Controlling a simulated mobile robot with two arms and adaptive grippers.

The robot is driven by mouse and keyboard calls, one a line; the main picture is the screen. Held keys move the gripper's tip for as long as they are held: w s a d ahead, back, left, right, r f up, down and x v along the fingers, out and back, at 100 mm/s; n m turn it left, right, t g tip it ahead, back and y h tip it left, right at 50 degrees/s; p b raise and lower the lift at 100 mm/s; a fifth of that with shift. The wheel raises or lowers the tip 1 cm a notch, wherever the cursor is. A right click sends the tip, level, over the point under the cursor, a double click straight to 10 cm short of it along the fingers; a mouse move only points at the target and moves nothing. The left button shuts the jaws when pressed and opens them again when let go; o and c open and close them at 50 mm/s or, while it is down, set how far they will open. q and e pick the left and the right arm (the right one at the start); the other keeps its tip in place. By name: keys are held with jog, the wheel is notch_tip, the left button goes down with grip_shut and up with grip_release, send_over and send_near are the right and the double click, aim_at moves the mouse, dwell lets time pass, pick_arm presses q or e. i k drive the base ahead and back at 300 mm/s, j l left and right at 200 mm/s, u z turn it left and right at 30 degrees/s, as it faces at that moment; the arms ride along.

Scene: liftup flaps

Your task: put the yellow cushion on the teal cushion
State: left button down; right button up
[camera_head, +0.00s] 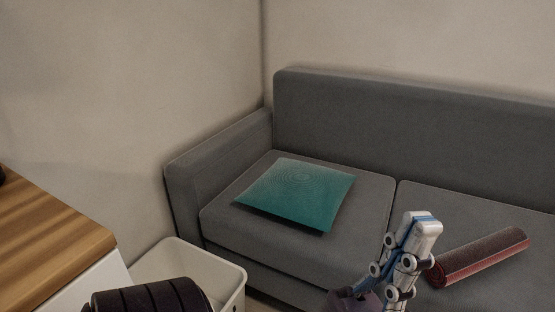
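The teal cushion (298,193) lies flat on the left seat of the grey sofa (333,256). No yellow cushion shows in this view. My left gripper (421,229) is at the lower right, in front of the sofa, to the right of the teal cushion and apart from it in the picture. Its fingers are seen from the side and overlap, so I cannot tell whether they are open or shut. No held object shows at them. My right gripper is not in view.
A dark red roll (482,257) lies on the right sofa seat, just right of my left gripper. A white bin (222,277) stands at the sofa's left front. A wood-topped cabinet (52,240) is at the left. The seat around the teal cushion is clear.

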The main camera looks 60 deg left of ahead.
aim_at(300, 177)
jog(key=i+l+u, duration=0.1)
jog(key=u, duration=0.3)
jog(key=l+u, duration=0.15)
jog(key=u, duration=0.25)
jog(key=l+u, duration=0.2)
jog(key=u, duration=0.2)
jog(key=i+l+u, duration=0.1)
jog(key=u, duration=0.3)
jog(key=k+l, duration=0.05)
jog(key=l, duration=0.05)
